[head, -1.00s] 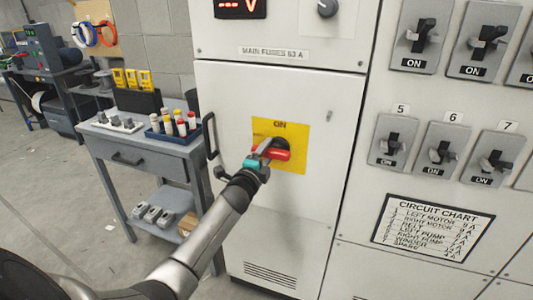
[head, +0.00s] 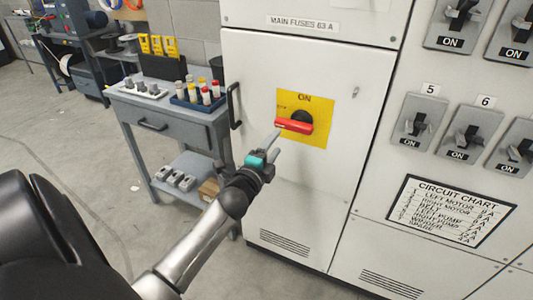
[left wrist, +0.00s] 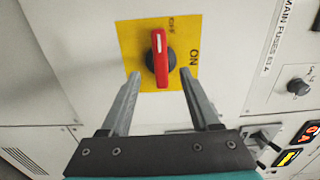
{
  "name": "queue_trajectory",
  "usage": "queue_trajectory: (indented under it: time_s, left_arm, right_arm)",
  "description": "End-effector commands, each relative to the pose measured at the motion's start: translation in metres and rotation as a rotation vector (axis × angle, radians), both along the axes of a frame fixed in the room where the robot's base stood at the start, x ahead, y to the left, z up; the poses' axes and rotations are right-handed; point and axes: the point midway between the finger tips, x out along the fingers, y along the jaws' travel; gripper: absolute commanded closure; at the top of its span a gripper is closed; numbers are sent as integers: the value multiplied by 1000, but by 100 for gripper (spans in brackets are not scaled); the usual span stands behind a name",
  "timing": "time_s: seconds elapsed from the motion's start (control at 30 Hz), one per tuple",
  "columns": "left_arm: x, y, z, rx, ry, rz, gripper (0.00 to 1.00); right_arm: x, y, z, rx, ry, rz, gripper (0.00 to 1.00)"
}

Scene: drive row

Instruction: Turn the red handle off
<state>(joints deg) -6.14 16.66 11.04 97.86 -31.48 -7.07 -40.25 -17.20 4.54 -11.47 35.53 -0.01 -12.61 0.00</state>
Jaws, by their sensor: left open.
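The red handle (head: 294,125) sits on a black round base on a yellow plate (head: 318,137) on the grey cabinet door. It lies about level in the head view, its free end pointing left toward the small label there; "ON" is printed above. In the left wrist view the red handle (left wrist: 160,58) shows just beyond the fingertips. My left gripper (head: 273,142) is open and empty, its fingers just below and left of the handle. In the left wrist view my left gripper (left wrist: 160,74) has its fingers apart, with no contact visible. My right gripper is not in view.
A door pull (head: 235,106) stands out at the cabinet door's left edge. A grey workbench (head: 178,130) with a blue tray of fuses (head: 198,100) stands to the left. Switches (head: 419,122) and a circuit chart (head: 435,210) are on the right.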

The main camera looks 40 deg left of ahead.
Motion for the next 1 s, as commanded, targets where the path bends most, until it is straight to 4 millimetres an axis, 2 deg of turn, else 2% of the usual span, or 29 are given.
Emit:
queue_trajectory:
  time_s: [0.2, 0.4, 1.0]
  left_arm:
    - [-31, -8, 0, -1, 1, -1, 38]
    - [-44, -11, 0, -1, 0, 0, 38]
    - [-45, -11, 0, -1, 0, -1, 38]
  right_arm:
    - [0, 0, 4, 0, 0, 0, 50]
    - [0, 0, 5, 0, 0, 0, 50]
    - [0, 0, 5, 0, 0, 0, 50]
